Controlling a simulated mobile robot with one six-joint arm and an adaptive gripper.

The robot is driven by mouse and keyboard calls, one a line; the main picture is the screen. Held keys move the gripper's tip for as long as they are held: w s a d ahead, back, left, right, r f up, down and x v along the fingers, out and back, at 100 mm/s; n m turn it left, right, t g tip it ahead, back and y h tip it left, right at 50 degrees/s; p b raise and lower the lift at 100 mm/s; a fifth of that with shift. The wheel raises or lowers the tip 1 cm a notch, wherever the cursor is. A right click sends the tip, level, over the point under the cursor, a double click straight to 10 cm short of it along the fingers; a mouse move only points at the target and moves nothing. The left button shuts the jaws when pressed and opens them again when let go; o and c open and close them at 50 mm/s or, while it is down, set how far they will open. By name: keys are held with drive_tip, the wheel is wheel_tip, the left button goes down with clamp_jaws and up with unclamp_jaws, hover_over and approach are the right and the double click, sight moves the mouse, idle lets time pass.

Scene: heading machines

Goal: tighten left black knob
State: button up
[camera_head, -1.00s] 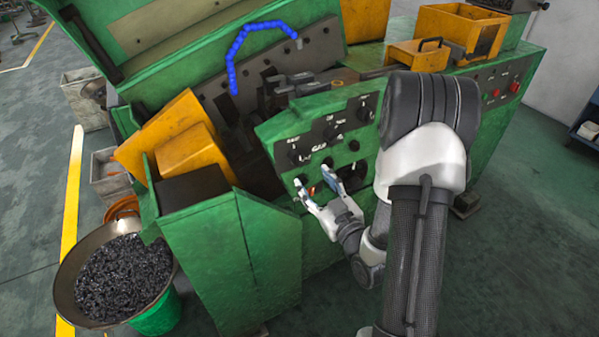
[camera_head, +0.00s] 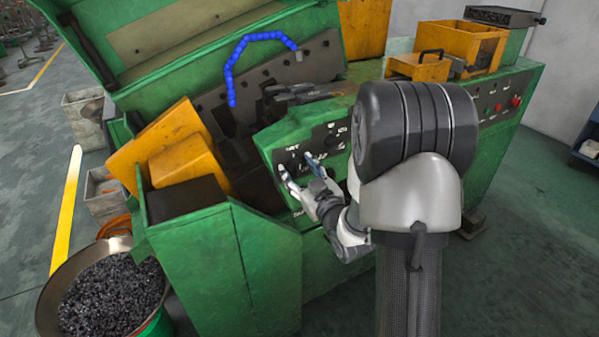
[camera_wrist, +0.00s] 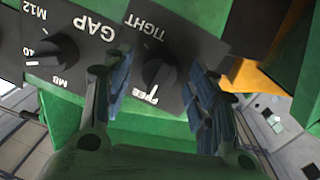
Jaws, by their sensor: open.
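The black knob (camera_wrist: 158,74) on a dark plate marked TIGHT and FREE shows in the wrist view. Its white pointer mark is toward the FREE lettering. My gripper (camera_wrist: 158,66) is open, with one blue-padded finger on each side of the knob. I cannot tell whether either pad touches it. In the head view my gripper (camera_head: 298,167) is at the left part of the machine's dark control panel (camera_head: 322,139). The fingers and my arm hide much of the panel there.
A second black knob (camera_wrist: 55,50), by the GAP lettering, sits beside the left finger in the wrist view. The green machine (camera_head: 245,265) carries yellow boxes (camera_head: 187,165) to the left. A pan of dark small parts (camera_head: 112,300) stands at lower left.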

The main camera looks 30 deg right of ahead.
drive_tip(key=c, duration=1.1)
drive_tip(key=shift+o, duration=0.2)
